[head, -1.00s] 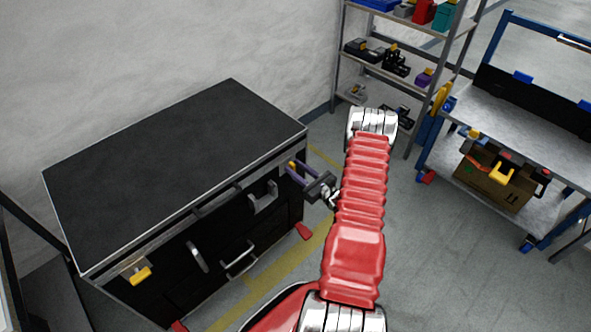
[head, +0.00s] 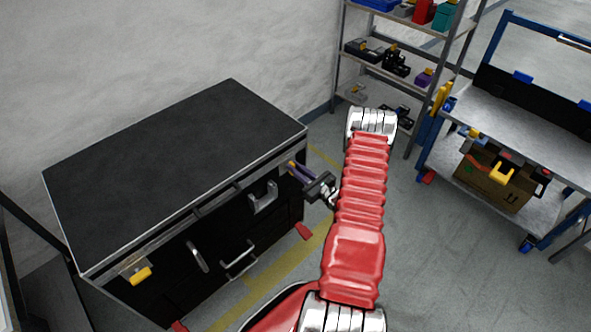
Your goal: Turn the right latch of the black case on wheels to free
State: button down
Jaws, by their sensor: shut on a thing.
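The black case on wheels (head: 175,165) stands at the left against the wall, its lid closed. Its right latch (head: 291,164) shows as a small yellow bit at the right end of the front, just under the lid edge. My gripper (head: 294,167) reaches it from the right, its purple fingers shut on the latch and hiding most of it. The latch's exact angle cannot be told. The left latch (head: 140,275), also yellow, is at the left end of the front and is untouched.
Silver handles (head: 240,259) stick out from the case front. A blue workbench cart (head: 535,135) with a cardboard box (head: 490,185) on its lower shelf stands at the right. A shelf rack (head: 400,75) is behind. The floor between case and cart is clear.

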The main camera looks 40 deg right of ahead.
jog(key=shift+a+n, duration=0.1)
jog(key=shift+n, duration=0.3)
jog(key=n, duration=0.3)
jog(key=shift+a+f+n, duration=0.1)
jog(key=shift+a+n, duration=0.2)
jog(key=n, duration=0.4)
jog(key=shift+a+f, duration=0.2)
jog(key=shift+a, duration=0.15)
jog(key=n, duration=0.5)
jog(key=shift+a+f, duration=0.25)
jog(key=shift+f, duration=0.1)
jog(key=shift+a+f+n, duration=0.1)
jog(key=shift+f+n, duration=0.15)
jog(key=shift+n, duration=0.9)
jog(key=shift+a+f+n, duration=0.1)
jog(key=shift+f+n, duration=0.1)
jog(key=shift+n, duration=0.95)
jog(key=shift+s, duration=0.1)
jog(key=c, duration=2)
grip_release()
jog(key=shift+o, duration=1.2)
jog(key=shift+d, duration=0.15)
